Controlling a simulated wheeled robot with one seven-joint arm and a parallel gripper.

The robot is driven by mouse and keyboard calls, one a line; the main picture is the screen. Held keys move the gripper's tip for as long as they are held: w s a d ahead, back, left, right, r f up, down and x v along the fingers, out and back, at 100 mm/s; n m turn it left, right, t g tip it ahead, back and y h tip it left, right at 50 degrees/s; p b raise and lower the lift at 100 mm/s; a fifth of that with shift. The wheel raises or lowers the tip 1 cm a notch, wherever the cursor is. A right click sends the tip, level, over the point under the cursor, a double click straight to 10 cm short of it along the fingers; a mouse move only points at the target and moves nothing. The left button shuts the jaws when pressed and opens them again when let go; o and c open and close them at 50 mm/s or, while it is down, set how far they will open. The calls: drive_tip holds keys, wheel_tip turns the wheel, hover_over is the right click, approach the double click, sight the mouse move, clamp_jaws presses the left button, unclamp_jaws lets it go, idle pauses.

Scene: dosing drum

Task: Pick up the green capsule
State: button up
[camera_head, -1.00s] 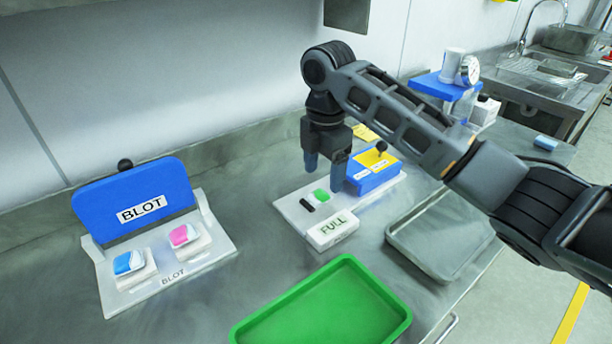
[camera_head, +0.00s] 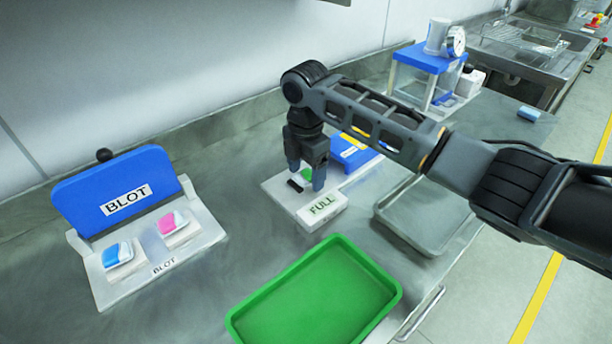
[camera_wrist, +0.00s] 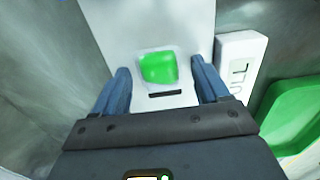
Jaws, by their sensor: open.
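The green capsule (camera_wrist: 158,68) lies on the white station plate (camera_wrist: 150,20), and the wrist view shows it between my two blue fingers. In the head view only a bit of the green capsule (camera_head: 307,174) shows, partly hidden by a finger. My gripper (camera_head: 306,178) is open and points down over it, its fingers on either side with a gap to the capsule. Whether the fingertips are low enough to flank it fully is hard to tell.
A white FULL block (camera_head: 322,208) stands close beside my gripper. A blue box (camera_head: 352,152) is behind it. A green tray (camera_head: 393,296) is in front, a grey tray (camera_head: 440,240) to the right, and the BLOT stand (camera_head: 120,195) to the left.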

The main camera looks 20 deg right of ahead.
drive_tip(key=shift+c, duration=0.4)
drive_tip(key=c, duration=1.1)
drive_tip(key=shift+r, duration=0.1)
